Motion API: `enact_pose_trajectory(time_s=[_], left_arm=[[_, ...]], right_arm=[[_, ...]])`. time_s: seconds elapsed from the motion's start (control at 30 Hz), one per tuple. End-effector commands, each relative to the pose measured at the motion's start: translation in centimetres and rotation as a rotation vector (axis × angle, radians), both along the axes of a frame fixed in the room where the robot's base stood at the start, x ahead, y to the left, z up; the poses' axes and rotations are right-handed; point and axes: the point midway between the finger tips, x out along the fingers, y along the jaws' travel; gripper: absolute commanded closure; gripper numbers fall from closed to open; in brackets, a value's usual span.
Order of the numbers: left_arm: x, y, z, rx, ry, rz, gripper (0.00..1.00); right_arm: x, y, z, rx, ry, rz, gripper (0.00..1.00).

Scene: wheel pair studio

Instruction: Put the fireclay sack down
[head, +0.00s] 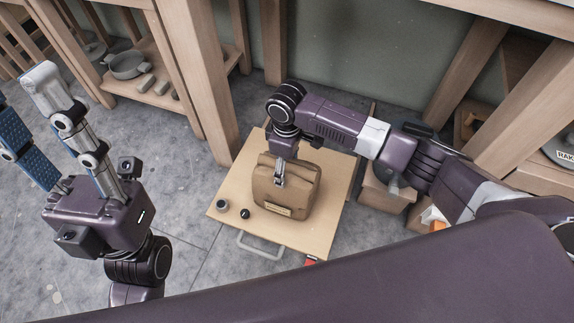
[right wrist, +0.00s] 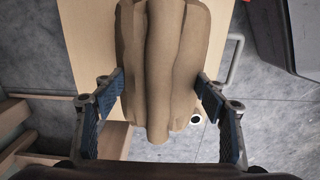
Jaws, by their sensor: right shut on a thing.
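The fireclay sack (head: 301,188) is a brown, bulky bag with a small pale label low on its front. It is over a light wooden board (head: 232,190) with a metal handle; I cannot tell whether its base touches the board. My right gripper (head: 280,175) comes down on the sack from above and is shut on it. In the right wrist view, blue-padded fingers (right wrist: 160,88) sit on both sides of the folded sack (right wrist: 163,60). My left gripper (head: 22,90) is at the far left, its fingers apart and empty, away from the sack.
Two small dark round items, a cup-like one (head: 222,204) and a darker one (head: 245,213), lie on the board left of the sack. A wooden shelf with a grey pot (head: 126,66) stands behind left. Wooden furniture crowds the right. Grey floor (head: 190,220) is clear left of the board.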

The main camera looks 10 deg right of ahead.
Motion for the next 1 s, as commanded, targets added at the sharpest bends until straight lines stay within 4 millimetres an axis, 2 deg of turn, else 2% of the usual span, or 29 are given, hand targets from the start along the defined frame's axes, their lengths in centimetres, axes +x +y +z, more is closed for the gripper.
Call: enact_pose_trajectory(time_s=[0.03,0.17,0.57,0.77,1.0], left_arm=[[0.1,0.0,0.0,0.002,0.005,0.000,0.60],[0.1,0.0,0.0,0.002,0.006,0.000,0.60],[-0.1,0.0,0.1,-0.001,-0.004,0.000,0.60],[3.2,-0.7,-0.3,0.046,0.142,0.010,0.60],[8.3,-1.9,-2.5,0.122,0.382,0.021,0.60]], right_arm=[[0.0,0.0,0.0,0.000,0.000,0.000,0.31],[0.0,0.0,0.0,0.000,0.000,0.000,0.17],[0.0,0.0,0.3,0.001,-0.001,0.000,0.17],[0.0,0.0,1.9,0.001,-0.001,0.000,0.17],[0.0,0.0,4.3,0.001,-0.001,0.000,0.17]])
